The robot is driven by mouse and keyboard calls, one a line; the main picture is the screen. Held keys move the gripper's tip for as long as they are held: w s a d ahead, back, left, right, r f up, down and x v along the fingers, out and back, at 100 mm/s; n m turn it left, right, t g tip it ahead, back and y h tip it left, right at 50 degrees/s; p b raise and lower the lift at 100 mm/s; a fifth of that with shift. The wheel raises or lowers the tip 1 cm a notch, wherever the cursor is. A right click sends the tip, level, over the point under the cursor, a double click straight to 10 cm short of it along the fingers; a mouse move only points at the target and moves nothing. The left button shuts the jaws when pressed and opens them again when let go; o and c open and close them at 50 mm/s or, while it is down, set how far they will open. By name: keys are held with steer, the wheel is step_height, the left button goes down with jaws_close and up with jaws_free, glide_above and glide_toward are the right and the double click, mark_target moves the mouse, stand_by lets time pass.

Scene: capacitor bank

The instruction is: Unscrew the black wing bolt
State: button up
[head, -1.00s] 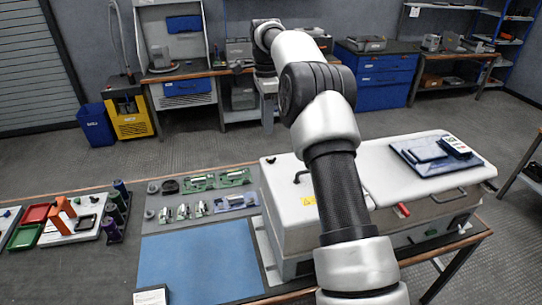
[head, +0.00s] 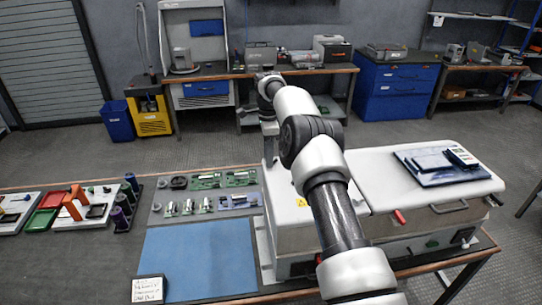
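A grey case with a white lid (head: 383,165) stands on the near workbench in the head view. My arm reaches across it from the lower right. My gripper (head: 269,138) points down at the far left corner of the lid, small and far off. A narrow dark shape shows just below it, and I cannot tell whether this is its fingers or a part on the lid. I cannot make out the black wing bolt; my arm and gripper cover part of the lid's left end. Whether the fingers are open or touching anything is too small to see.
A dark blue tray (head: 428,178) with a device lies on the lid's right. A red-tipped handle (head: 400,217) sits on the case front. A label card (head: 148,290) lies in front.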

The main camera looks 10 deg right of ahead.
jaws_close()
